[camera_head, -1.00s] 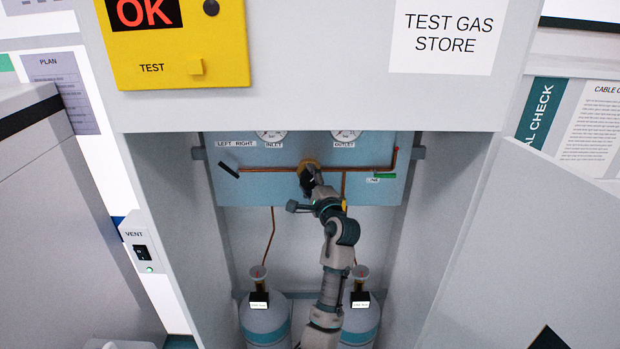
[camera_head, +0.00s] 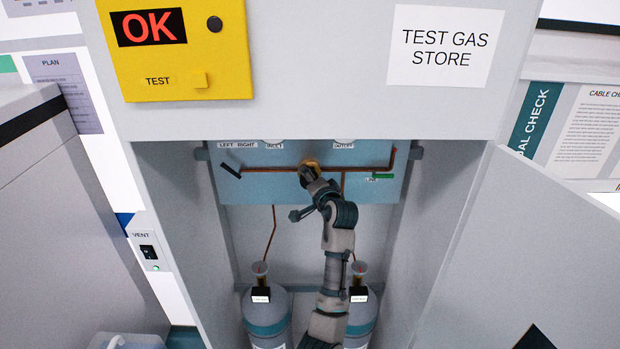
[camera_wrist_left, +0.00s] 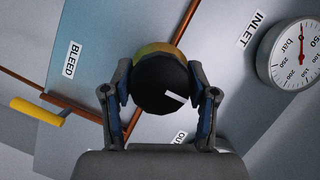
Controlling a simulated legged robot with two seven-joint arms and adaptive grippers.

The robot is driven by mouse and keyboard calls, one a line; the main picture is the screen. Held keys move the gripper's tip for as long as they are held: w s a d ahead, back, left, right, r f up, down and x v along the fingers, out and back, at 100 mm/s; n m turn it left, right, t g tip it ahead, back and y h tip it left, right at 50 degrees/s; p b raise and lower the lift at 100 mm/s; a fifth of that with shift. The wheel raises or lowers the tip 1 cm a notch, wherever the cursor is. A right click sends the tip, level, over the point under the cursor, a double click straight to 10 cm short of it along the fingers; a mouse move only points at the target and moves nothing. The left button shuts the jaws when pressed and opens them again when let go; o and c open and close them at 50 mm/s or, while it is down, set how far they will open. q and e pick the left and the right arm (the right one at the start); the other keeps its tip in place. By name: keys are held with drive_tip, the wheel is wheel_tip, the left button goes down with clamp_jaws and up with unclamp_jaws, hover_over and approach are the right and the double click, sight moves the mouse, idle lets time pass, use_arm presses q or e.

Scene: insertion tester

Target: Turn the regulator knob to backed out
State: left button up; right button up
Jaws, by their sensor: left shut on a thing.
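The regulator knob (camera_wrist_left: 160,82) is a black round cap with a white mark on its face and a brass-coloured body behind it. The mark points toward the lower right in the wrist view. My left gripper (camera_wrist_left: 161,92) has one finger on each side of the knob and is shut on it. In the head view, the left gripper (camera_head: 308,176) is at the brass regulator (camera_head: 312,164) on the blue panel (camera_head: 232,190), and mostly hides the knob. My right gripper is not in view.
Copper pipes (camera_head: 275,170) cross the panel. The inlet gauge (camera_wrist_left: 292,55) and a yellow-handled lever (camera_wrist_left: 38,111) flank the knob in the wrist view. Two gas cylinders (camera_head: 266,312) stand below. Cabinet walls (camera_head: 178,210) enclose the space on both sides.

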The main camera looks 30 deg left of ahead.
use_arm(q)
drive_tip(key=shift+f, duration=0.5)
drive_tip(key=o, duration=1.2)
drive_tip(key=shift+c, duration=0.2)
drive_tip(key=shift+r, duration=0.15)
drive_tip(key=shift+r, duration=0.1)
drive_tip(key=v, duration=1.2)
